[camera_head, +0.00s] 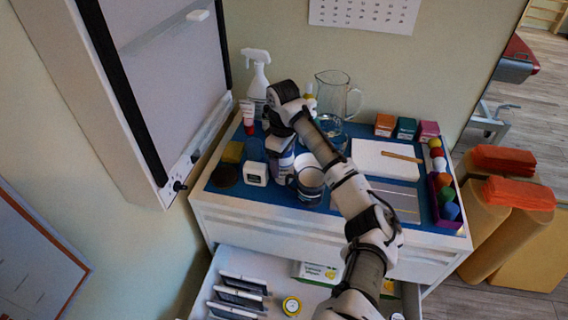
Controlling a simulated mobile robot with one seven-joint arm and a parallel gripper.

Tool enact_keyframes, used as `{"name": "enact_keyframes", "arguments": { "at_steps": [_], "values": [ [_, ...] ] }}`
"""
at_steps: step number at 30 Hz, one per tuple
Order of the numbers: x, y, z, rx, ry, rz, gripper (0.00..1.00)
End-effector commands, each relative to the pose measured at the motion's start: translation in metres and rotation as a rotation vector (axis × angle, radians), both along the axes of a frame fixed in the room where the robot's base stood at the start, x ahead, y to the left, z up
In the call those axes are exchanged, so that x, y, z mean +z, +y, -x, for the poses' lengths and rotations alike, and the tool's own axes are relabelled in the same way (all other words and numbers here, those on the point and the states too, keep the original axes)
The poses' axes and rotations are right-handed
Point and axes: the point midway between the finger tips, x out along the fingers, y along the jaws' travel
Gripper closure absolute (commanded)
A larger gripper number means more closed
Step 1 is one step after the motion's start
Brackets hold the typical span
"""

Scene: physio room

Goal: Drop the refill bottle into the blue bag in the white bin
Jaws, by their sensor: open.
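My gripper (280,138) points down over the left half of the cart top. It is open, and its fingertips are hard to make out against the things behind. Right below it stands an upright bottle (284,166) with a pale label and purple parts, perhaps the refill bottle. The gripper overlaps the bottle's top in this view; I cannot tell whether they touch. No white bin with a blue bag can be made out.
The blue-topped cart (318,213) is crowded: a spray bottle (258,76), glass jug (336,96), mug (309,184), white tray (378,160) and ball rack (447,222). An open drawer (260,268) juts out below. A wall cabinet (165,75) stands left.

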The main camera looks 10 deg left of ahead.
Motion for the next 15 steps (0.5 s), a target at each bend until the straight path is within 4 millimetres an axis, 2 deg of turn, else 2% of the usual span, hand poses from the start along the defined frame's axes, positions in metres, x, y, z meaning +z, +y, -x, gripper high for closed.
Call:
{"name": "enact_keyframes", "arguments": {
  "at_steps": [1,12,15],
  "values": [
    [0.0,0.0,-0.0001,0.0,0.0,0.0,0.24],
    [0.0004,0.0,-0.0001,0.0,0.0,0.0,0.72],
    [0.0009,0.0001,-0.0002,0.0,-0.001,-0.001,0.82]
  ]
}}
